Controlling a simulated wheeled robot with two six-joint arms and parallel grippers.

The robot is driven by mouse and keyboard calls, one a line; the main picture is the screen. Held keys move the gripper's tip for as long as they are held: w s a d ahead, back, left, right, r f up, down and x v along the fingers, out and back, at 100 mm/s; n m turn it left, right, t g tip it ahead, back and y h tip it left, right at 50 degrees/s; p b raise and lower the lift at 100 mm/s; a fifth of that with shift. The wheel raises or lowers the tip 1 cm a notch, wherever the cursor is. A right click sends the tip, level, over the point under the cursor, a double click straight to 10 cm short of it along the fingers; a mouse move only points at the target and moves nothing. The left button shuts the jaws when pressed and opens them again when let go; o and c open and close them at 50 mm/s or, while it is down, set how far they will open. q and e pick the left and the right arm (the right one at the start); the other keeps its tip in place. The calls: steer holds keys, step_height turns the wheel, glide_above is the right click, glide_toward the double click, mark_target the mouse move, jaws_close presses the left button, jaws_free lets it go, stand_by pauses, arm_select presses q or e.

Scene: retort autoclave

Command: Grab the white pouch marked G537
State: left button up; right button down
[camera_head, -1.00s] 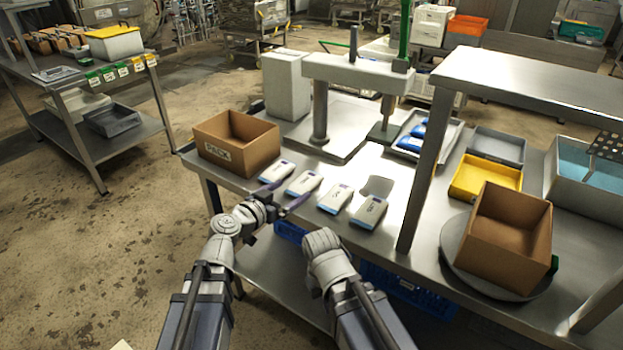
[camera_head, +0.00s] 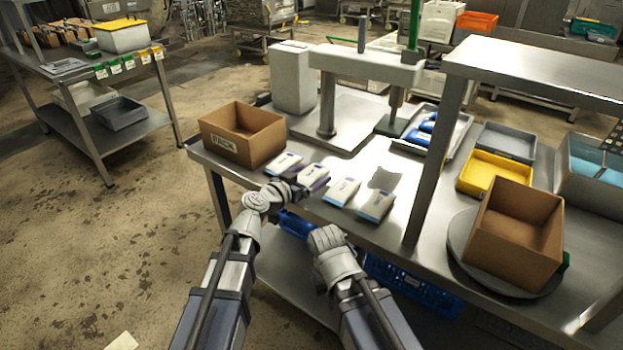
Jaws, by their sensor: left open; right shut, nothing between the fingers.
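Four white pouches with blue ends lie in a row along the front edge of the steel table: a first pouch (camera_head: 282,162), a second pouch (camera_head: 313,174), a third pouch (camera_head: 341,190) and a fourth pouch (camera_head: 376,205). Their print is too small to read, so I cannot tell which is G537. My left gripper (camera_head: 301,188) is open at the near end of the second pouch; its fingertips are hard to make out against it. My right gripper (camera_head: 326,240) is shut and empty, low in front of the table edge, its fingers mostly hidden by the wrist.
A cardboard box marked PACK (camera_head: 241,134) stands left of the pouches. Behind them is a press-like machine (camera_head: 328,105). A table post (camera_head: 434,160) rises to the right, with a yellow bin (camera_head: 494,172) and an open carton (camera_head: 515,232) on a round plate beyond.

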mark_target(311, 172)
arm_select(q)
steer(key=shift+w+d+f, duration=0.1)
steer(key=shift+w+d, duration=0.15)
steer(key=shift+w, duration=0.15)
steer(key=shift+s, duration=0.1)
steer(key=c, duration=1.3)
steer(key=shift+c, duration=0.2)
step_height(311, 172, up, 10)
steer(key=p, duration=1)
